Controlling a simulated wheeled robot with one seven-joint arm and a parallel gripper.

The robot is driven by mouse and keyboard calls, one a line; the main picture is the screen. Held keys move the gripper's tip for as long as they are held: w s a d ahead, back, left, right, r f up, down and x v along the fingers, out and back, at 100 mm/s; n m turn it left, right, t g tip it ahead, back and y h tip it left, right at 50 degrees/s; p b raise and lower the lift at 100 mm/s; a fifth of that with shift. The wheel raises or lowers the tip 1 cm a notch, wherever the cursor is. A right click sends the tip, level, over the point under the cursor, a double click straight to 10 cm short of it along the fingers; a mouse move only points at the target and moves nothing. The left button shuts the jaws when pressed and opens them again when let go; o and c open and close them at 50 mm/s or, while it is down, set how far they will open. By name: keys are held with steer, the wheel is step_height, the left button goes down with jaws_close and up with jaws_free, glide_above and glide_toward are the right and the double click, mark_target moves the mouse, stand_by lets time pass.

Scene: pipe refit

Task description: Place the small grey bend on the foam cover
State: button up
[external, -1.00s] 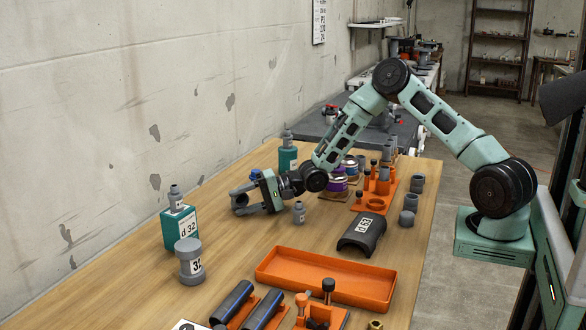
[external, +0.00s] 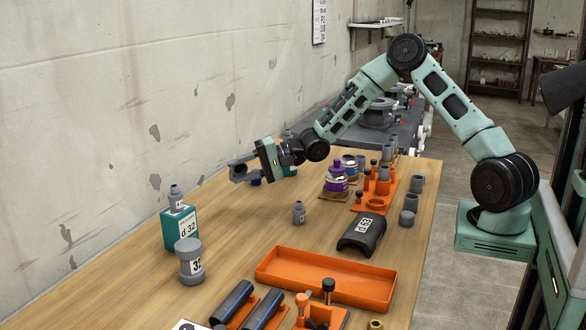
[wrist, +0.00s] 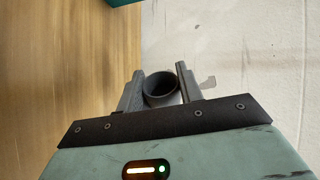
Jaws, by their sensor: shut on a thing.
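My gripper (external: 240,170) is raised above the far left part of the table, near the wall, in the external view. In the wrist view its fingers (wrist: 160,90) are shut on a grey round-mouthed piece, which looks like the small grey bend (wrist: 161,84); its open end faces the camera. In the external view the bend is hard to make out between the fingers. The foam cover (external: 352,240), a dark half-round shell with a white label, lies on the table, well to the right of and nearer than my gripper. Its top is bare.
An orange tray (external: 270,279) lies in front of the foam cover. A small grey bottle (external: 299,213) stands left of the cover. Orange holders with grey fittings (external: 376,203) and a purple can (external: 336,182) stand behind.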

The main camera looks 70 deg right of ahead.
step_height(320, 180, up, 11)
steer(key=shift+f, duration=0.1)
steer(key=s+d+f+n+g+y+p, duration=0.1)
steer(key=s+f+n+g+y+p, duration=0.15)
steer(key=s+p, duration=0.4)
steer(key=s+f+n+g+y+p, duration=0.2)
steer(key=s+f+p, duration=0.1)
steer(key=s, duration=0.7)
steer(key=s+r+n+g+y+p, duration=0.1)
steer(key=s+r+n+g+p, duration=0.15)
steer(key=s, duration=0.75)
steer(key=s+r+n+g+p, duration=0.2)
steer(key=s+r+p, duration=0.15)
steer(key=s, duration=0.65)
glide_above(377, 229)
step_height(377, 229, down, 5)
steer(key=shift+a+f, duration=0.1)
steer(key=shift+f, duration=5.35)
steer(key=shift+f, duration=0.15)
steer(key=o, duration=1)
